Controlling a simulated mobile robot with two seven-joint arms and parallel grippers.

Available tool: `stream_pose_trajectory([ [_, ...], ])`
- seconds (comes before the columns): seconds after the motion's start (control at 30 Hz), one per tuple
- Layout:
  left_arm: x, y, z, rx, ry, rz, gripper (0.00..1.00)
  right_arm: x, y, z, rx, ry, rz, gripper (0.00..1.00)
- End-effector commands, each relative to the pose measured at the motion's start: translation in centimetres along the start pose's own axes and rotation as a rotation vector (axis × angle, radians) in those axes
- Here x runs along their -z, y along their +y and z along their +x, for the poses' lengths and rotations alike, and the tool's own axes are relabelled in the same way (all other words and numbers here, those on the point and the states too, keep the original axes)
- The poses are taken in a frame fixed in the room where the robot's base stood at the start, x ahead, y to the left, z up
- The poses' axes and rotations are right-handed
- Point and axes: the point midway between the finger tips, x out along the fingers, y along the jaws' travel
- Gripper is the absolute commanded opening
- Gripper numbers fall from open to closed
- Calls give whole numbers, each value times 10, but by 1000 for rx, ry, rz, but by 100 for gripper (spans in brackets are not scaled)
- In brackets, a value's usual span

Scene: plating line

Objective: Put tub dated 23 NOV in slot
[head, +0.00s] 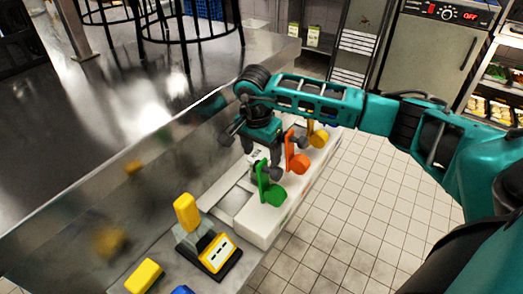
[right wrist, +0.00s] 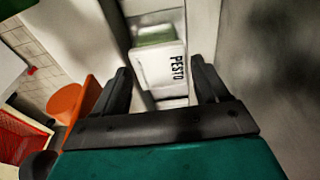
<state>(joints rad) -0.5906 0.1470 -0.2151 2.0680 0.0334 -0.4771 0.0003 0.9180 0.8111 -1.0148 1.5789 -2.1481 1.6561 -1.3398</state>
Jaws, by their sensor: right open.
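My right gripper (head: 258,156) hangs over the long white unit beside the steel wall. In the right wrist view its open fingers (right wrist: 160,70) stand on either side of a white tub (right wrist: 153,64) with a green top and the word PESTO on its side. I cannot tell whether the fingers touch the tub. No date is readable on it. In the head view the gripper mostly hides the tub. The white unit (head: 262,222) has a recessed channel along its left side; I cannot make out which part is the slot. My left gripper is out of view.
Green (head: 275,195), orange (head: 299,162) and yellow (head: 318,138) paddle-like parts stand along the white unit, close to the gripper. A yellow-and-black device (head: 217,253) and a yellow block (head: 143,276) sit on the near counter. Tiled floor (head: 350,220) lies open to the right.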

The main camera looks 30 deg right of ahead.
Motion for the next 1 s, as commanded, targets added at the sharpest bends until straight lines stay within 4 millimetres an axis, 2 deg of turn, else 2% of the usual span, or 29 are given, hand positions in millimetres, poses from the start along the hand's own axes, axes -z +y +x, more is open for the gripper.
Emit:
stream_pose_trajectory([
  [0.3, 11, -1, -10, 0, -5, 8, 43, 1, -1, -66, 6, 2, -2, 74],
  [0.5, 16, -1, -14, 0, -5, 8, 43, 0, -1, -102, 4, 1, -1, 74],
  [0.7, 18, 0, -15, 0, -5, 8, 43, 0, -1, -118, 3, 1, -1, 74],
  [1.0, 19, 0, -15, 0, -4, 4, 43, 0, 0, -119, 2, 0, -1, 74],
])
